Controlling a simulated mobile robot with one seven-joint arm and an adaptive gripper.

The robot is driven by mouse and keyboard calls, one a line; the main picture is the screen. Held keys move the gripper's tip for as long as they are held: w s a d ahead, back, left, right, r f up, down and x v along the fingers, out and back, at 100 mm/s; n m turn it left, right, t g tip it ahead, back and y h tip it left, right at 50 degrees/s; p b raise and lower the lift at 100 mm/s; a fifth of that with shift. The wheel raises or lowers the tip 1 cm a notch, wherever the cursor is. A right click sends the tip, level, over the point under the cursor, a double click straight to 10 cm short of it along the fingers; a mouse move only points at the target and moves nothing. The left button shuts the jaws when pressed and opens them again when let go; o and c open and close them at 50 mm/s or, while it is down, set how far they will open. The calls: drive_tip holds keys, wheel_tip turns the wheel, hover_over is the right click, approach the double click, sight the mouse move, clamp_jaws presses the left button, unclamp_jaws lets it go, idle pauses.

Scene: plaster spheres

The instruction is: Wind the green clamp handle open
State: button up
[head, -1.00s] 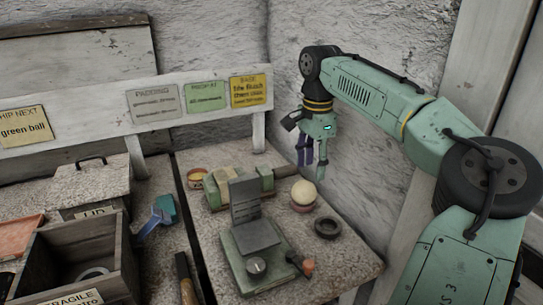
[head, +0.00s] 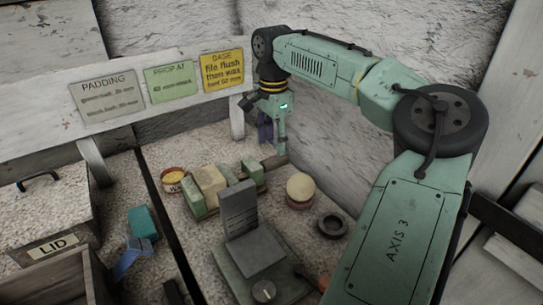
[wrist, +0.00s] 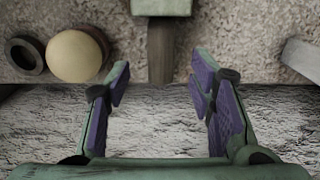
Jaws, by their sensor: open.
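The green clamp (head: 229,175) lies on the bench with a pale yellowish block (head: 209,184) between its jaws. Its dark handle bar (head: 273,162) points from the far end toward the wall. In the wrist view the clamp's green end (wrist: 162,6) shows at the top edge, and the bar (wrist: 161,52) points down toward the gap between my fingers. My gripper (head: 273,146) is open and empty, pointing down by the bar's end; its purple-padded fingers (wrist: 160,82) spread to either side of the bar's line in the wrist view. Contact cannot be told.
A cream ball (head: 300,187) sits on a pinkish ring right of the clamp, with a dark ring (head: 332,226) beside it. A grey angled stand (head: 247,232) is in front. The rough wall is close behind my gripper.

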sight(275, 163)
wheel_tip(275, 163, down, 7)
drive_tip(key=shift+r+p, duration=0.2)
drive_tip(key=shift+p, duration=0.4)
clamp_jaws()
drive_tip(key=shift+f+t+y+b, duration=0.1)
drive_tip(key=shift+t+y+b, duration=0.2)
drive_tip(key=shift+b, duration=0.1)
drive_tip(key=shift+s+f+t+b, duration=0.1)
drive_tip(key=shift+t+b, duration=0.3)
drive_tip(key=shift+b, duration=0.1)
drive_tip(key=t+y+b, duration=0.1)
drive_tip(key=b, duration=0.1)
drive_tip(key=t+y+b, duration=0.1)
drive_tip(key=b, duration=0.1)
drive_tip(key=shift+s+d+f+t+b, duration=0.15)
drive_tip(key=shift+f+t+b, duration=0.1)
drive_tip(key=shift+t+b, duration=0.15)
drive_tip(key=t+y+b, duration=0.1)
drive_tip(key=t+b, duration=0.1)
drive_tip(key=b, duration=0.1)
drive_tip(key=shift+s+r+y, duration=0.1)
drive_tip(key=shift+s+y, duration=0.05)
drive_tip(key=shift+y, duration=0.15)
